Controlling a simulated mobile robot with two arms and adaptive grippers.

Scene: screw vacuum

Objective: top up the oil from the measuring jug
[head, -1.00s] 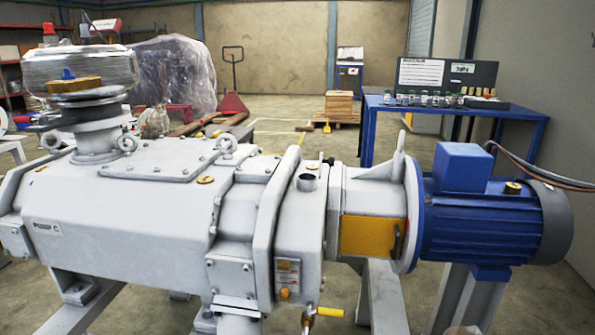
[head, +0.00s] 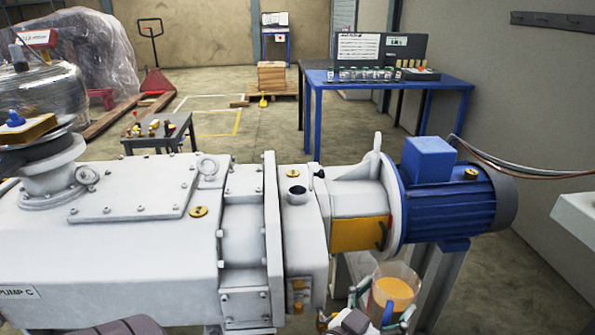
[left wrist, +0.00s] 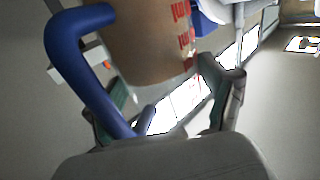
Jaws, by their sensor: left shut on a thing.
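The clear measuring jug (head: 412,272) holds orange oil and stands out in front of the pump, below the yellow panel, in the head view. My left gripper (head: 382,308) is shut on it at the bottom edge. The left wrist view shows the jug (left wrist: 140,45) close up, with red markings and a blue handle (left wrist: 70,62) by the fingers; the exact grip is partly hidden. The pump (head: 110,240) has an open round port (head: 296,190) on top, left of the blue motor (head: 450,200). The jug is below and right of this port. My right gripper is not in view.
A blue table (head: 390,76) with several small bottles stands at the back. A small dark cart (head: 160,138) with parts is behind the pump. Cables (head: 530,172) run right from the motor. A pale box-like edge (head: 575,215) is at the right.

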